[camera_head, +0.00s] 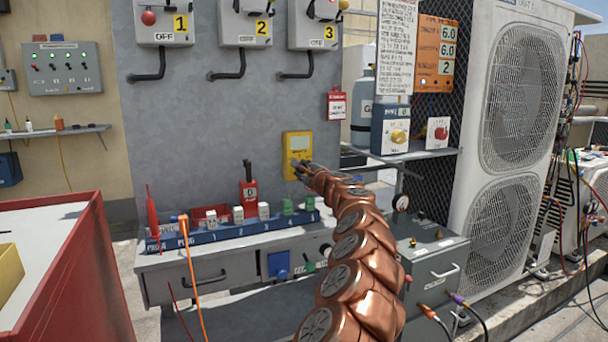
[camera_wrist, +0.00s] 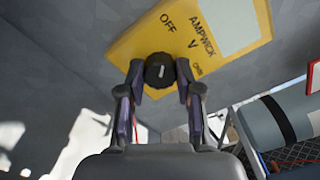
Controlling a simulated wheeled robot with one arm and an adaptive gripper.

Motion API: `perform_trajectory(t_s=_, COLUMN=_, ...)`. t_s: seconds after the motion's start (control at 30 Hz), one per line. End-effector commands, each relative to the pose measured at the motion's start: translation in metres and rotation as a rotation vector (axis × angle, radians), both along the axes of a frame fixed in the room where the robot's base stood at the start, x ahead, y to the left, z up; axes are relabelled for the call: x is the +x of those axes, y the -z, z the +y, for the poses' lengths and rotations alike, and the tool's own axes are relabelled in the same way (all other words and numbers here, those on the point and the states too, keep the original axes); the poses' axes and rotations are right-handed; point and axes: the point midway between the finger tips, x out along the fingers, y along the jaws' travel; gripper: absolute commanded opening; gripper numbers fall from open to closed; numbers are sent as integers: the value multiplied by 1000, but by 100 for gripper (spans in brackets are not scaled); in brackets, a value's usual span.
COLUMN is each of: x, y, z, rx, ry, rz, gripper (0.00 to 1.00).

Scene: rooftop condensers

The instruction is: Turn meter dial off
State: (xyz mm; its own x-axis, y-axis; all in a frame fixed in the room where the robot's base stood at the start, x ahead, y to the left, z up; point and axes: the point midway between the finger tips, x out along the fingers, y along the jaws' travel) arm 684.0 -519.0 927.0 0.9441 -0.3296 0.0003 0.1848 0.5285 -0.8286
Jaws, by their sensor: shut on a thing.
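The yellow meter (camera_head: 297,142) is fixed to the grey wall panel, just above the bench. In the wrist view the meter (camera_wrist: 155,30) is tilted, with a pale display and the labels AMPWICK, OFF, V and OHM around its black dial (camera_wrist: 160,68). OFF is on the upper left, V in the middle, and OHM on the right. My gripper (camera_wrist: 160,76) is shut on the dial, one finger on each side. I cannot tell which label the dial points to. In the head view my gripper (camera_head: 303,170) reaches the meter's lower part and hides the dial.
Three grey switch boxes (camera_head: 240,22) hang above. A blue rack (camera_head: 235,228) with small blocks and a red probe stands below left. A red tag (camera_head: 337,103) hangs right of the meter. A shelf with a gas bottle (camera_head: 362,103) and a large condenser (camera_head: 515,90) are at right.

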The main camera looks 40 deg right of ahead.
Motion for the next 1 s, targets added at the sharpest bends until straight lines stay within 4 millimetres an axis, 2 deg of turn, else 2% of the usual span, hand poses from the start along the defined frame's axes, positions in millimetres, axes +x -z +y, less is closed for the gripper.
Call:
perform_trajectory(t_s=0.6, x=0, y=0, z=0, rx=-46, ry=-1, rz=17, gripper=0)
perform_trajectory(t_s=0.63, x=0, y=0, z=0, rx=-46, ry=-1, rz=17, gripper=35)
perform_trajectory(t_s=0.87, x=0, y=0, z=0, rx=-45, ry=0, rz=16, gripper=59)
perform_trajectory(t_s=1.0, x=0, y=0, z=0, rx=-45, ry=0, rz=16, gripper=60)
